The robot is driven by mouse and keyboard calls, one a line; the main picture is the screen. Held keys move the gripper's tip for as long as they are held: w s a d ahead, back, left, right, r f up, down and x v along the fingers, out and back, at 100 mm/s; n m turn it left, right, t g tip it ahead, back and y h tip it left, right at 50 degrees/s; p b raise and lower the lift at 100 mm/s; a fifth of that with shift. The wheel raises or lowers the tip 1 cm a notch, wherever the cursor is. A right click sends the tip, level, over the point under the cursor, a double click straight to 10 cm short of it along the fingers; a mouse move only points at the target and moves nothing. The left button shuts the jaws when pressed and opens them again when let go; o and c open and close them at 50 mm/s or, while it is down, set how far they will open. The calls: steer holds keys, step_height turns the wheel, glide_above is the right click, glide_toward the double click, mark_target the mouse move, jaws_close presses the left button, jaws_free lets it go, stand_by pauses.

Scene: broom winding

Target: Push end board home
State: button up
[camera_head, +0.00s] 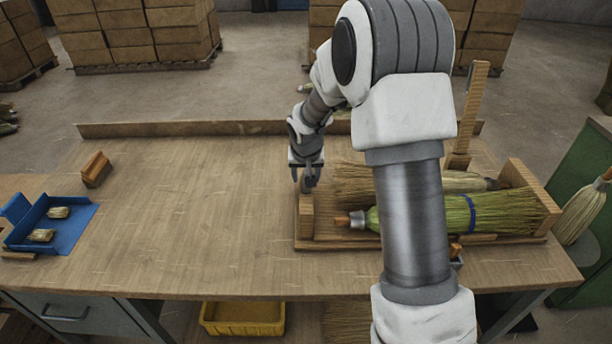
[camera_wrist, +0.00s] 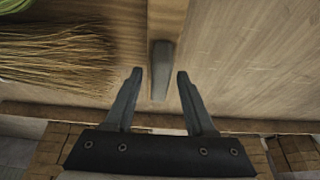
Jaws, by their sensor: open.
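The end board (camera_head: 305,217) is a short upright wooden board at the left end of the wooden tray (camera_head: 340,243) on the bench. In the wrist view the end board (camera_wrist: 166,18) runs down from the top edge. A grey tapered piece (camera_wrist: 161,68) shows at its lower end. My gripper (camera_head: 306,186) is above the far end of the board, pointing down. In the wrist view my gripper (camera_wrist: 160,74) is open, with one finger on each side of the grey piece and visible gaps. I cannot tell its height above the board.
Brooms with green-wrapped straw (camera_head: 480,213) and bare straw (camera_head: 355,180) lie in the tray, right of the board. A tall wooden post (camera_head: 468,115) stands behind. A blue tray (camera_head: 75,215) and wooden block (camera_head: 96,168) sit at left. The bench (camera_head: 200,215) between is clear.

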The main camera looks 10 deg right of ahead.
jaws_close()
stand_by(1.4)
